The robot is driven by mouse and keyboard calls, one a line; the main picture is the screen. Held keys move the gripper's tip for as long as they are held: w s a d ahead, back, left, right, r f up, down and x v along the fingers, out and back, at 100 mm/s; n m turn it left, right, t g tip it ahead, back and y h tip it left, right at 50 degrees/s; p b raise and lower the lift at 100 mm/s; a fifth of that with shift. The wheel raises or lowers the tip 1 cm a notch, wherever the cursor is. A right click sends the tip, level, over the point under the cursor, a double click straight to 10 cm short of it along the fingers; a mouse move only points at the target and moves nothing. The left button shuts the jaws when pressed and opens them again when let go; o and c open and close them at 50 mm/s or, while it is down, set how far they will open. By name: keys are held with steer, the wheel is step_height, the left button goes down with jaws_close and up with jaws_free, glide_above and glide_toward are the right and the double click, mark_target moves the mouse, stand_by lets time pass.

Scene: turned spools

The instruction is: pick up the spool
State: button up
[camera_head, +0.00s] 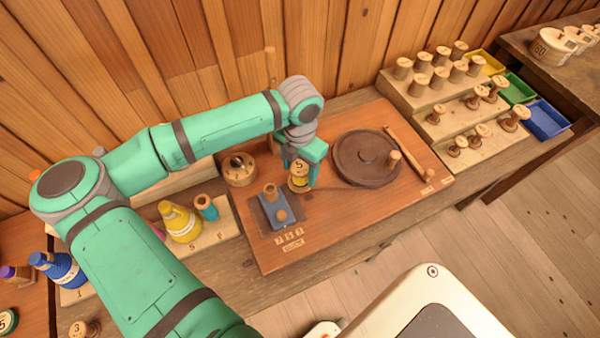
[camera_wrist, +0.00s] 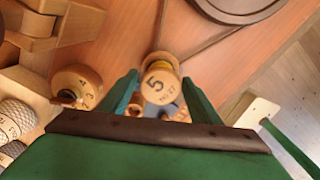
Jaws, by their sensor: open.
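The spool (camera_head: 298,170) has a pale wooden top marked 5 and yellow below it. It is on the reddish-brown work board, upright as far as I can tell. My gripper (camera_head: 303,178) is over it, pointing down, with its green fingers open. In the wrist view the spool's top (camera_wrist: 160,86) lies between the two fingers (camera_wrist: 160,78), with a gap on each side. The spool's lower part is mostly hidden, and I cannot tell how far down the fingers reach along it.
A blue block with wooden pegs (camera_head: 277,212) stands just in front of the spool. A round wooden piece (camera_head: 239,169) is left, and a dark turntable (camera_head: 362,160) is right. Stepped shelves of spools (camera_head: 437,88) stand at the back right. The board's front right is clear.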

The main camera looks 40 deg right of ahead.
steer(key=shift+f, duration=0.4)
steer(key=shift+c, duration=0.3)
steer(key=c, duration=0.9)
steer(key=shift+o, duration=0.2)
steer(key=shift+r, duration=0.15)
